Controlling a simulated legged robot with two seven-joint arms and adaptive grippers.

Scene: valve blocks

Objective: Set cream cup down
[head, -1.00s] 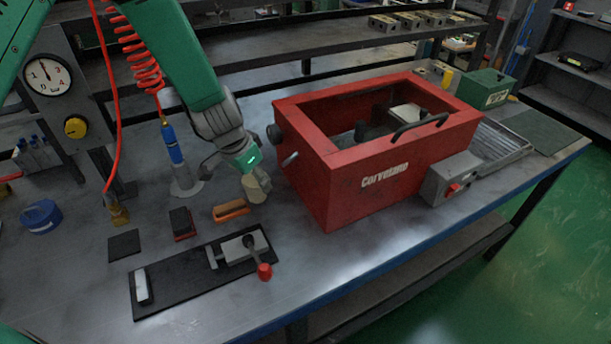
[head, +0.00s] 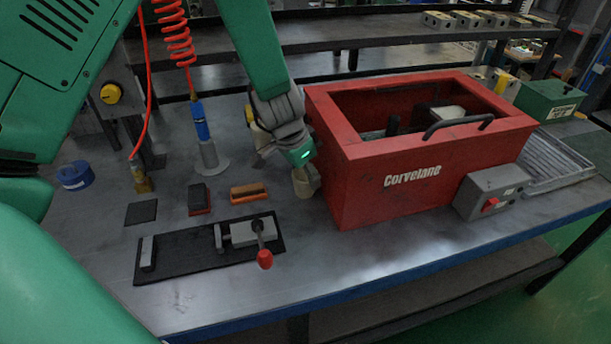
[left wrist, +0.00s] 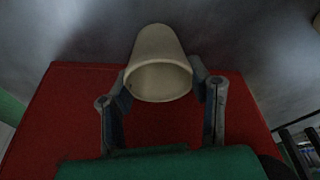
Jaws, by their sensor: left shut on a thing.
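The cream cup (head: 307,182) is low at the left side of the red box (head: 400,181), over the grey bench. My left gripper (head: 301,170) is shut on it. In the left wrist view, the cup (left wrist: 160,62) sits between the two fingers of the left gripper (left wrist: 163,88), its open rim facing the camera and its narrower end pointing away. I cannot tell whether the cup touches the bench. My right gripper is not in view.
An orange-handled brush (head: 248,192) and a dark block (head: 199,199) lie left of the cup. A black mat (head: 190,262) with a red-knobbed clamp (head: 250,232) is in front. Bare bench shows between mat and box.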

